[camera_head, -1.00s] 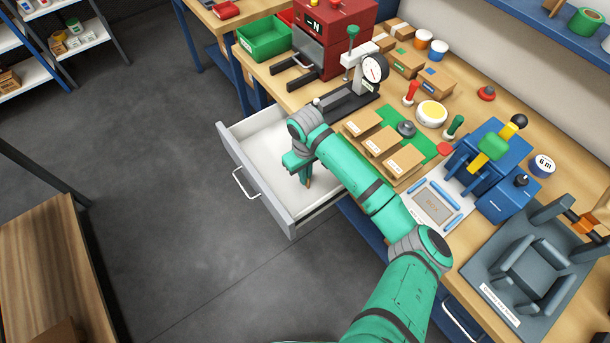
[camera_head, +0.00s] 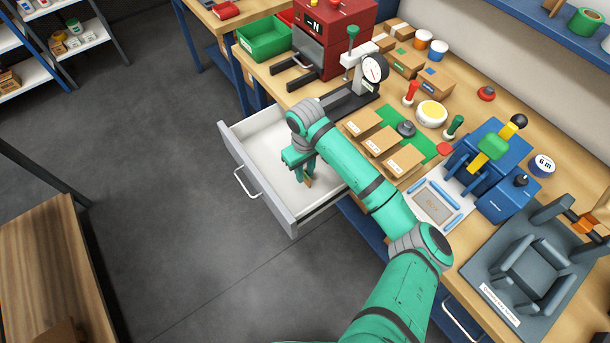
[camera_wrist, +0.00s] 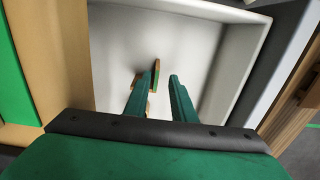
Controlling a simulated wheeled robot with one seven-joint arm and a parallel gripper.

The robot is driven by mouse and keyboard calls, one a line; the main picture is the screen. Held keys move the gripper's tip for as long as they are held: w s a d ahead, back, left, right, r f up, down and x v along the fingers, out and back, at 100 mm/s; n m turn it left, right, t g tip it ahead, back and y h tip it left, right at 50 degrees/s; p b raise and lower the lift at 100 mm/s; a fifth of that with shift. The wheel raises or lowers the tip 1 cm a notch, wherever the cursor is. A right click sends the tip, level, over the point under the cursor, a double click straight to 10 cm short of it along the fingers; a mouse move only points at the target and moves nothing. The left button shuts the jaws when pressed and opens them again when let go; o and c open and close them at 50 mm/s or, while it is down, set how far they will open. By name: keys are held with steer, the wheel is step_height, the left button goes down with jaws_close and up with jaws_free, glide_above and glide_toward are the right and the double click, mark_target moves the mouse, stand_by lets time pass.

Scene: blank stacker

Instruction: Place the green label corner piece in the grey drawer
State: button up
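The grey drawer (camera_head: 232,150) is pulled out from the workbench, with a white inside. It also shows in the wrist view (camera_wrist: 205,45). My gripper (camera_head: 301,177) points down inside the drawer. In the wrist view its two green fingers (camera_wrist: 160,80) stand apart. The corner piece (camera_wrist: 156,74), brown with a green face, is between the fingertips, close to the left finger and clear of the right one. Its brown part also shows at the fingertips in the head view (camera_head: 308,182). The left finger hides part of it. I cannot tell whether it rests on the drawer floor.
The bench top beside the drawer holds cardboard boxes (camera_head: 380,140) on a green mat, a dial gauge stand (camera_head: 372,70) and a blue device (camera_head: 490,160). A green bin (camera_head: 265,38) stands at the back left. The drawer's left part is empty.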

step_height(320, 180, up, 10)
steer(key=shift+f, duration=0.25)
steer(key=shift+w, duration=0.15)
